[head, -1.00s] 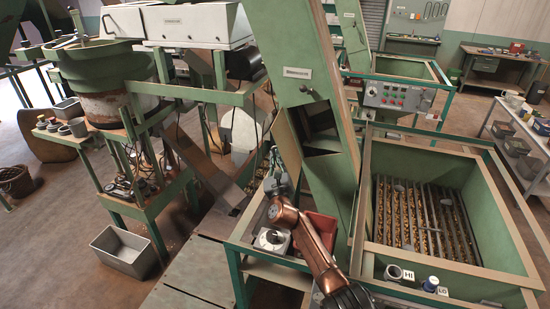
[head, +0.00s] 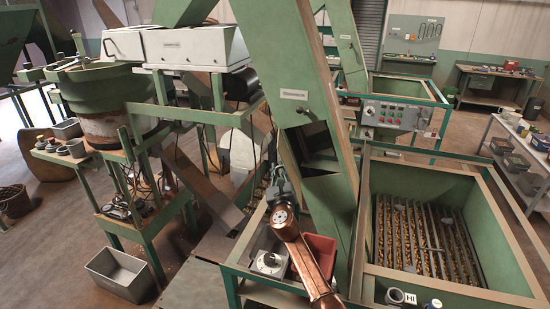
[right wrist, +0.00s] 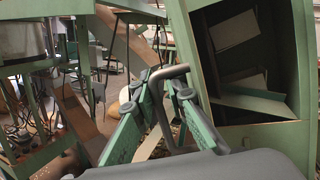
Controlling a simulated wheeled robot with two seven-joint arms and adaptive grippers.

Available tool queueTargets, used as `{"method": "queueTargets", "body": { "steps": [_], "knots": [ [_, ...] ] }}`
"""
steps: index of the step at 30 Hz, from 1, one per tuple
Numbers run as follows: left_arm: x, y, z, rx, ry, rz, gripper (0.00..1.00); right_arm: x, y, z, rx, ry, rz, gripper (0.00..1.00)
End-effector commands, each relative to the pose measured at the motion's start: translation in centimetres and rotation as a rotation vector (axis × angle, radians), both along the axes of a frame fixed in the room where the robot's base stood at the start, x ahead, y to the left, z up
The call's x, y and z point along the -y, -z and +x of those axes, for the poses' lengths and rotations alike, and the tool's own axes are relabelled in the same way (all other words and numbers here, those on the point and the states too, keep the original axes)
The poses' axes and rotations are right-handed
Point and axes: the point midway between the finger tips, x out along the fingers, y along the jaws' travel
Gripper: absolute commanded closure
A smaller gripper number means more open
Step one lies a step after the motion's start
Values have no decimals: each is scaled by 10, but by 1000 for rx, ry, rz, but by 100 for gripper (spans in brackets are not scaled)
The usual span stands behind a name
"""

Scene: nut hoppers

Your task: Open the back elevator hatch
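The near green elevator (head: 315,75) leans across the middle of the head view. Its front has a dark open-sided recess (head: 315,150) below a small label and a dark knob (head: 306,110). Behind it stands a second, back elevator (head: 349,45), partly hidden. My right gripper (head: 277,181), on a copper-coloured arm, is left of the near elevator's recess. In the right wrist view its two green-faced fingers (right wrist: 163,85) stand apart, with a bent grey rod (right wrist: 168,73) across them; I cannot tell what the rod belongs to. The recess (right wrist: 245,60) is at upper right there. My left gripper is not in view.
A grey box (head: 268,262) with a dial and a red bin (head: 318,256) lie close beside my right arm. A green hopper (head: 440,190) with bars and nuts is at right. A control panel (head: 395,115) stands behind it. A grey tub (head: 118,275) is on the floor.

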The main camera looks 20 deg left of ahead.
Motion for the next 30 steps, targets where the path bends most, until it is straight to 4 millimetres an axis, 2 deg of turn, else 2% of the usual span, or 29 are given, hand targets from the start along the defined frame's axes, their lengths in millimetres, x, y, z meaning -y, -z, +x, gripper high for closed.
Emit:
{"method": "queueTargets", "body": {
  "steps": [1, 6, 13, 14, 30],
  "knots": [
    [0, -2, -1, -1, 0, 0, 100, -17, -61, -11, 74, -21, 8, 86],
    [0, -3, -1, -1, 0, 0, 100, -19, -68, -12, 75, -25, 2, 86],
    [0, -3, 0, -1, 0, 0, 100, -19, -69, -12, 77, -26, 0, 86],
    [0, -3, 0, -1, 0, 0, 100, -6, -10, -3, 0, -6, -12, 86],
    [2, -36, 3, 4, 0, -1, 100, -9, 3, -28, -6, -4, -7, 86]
  ]
}}
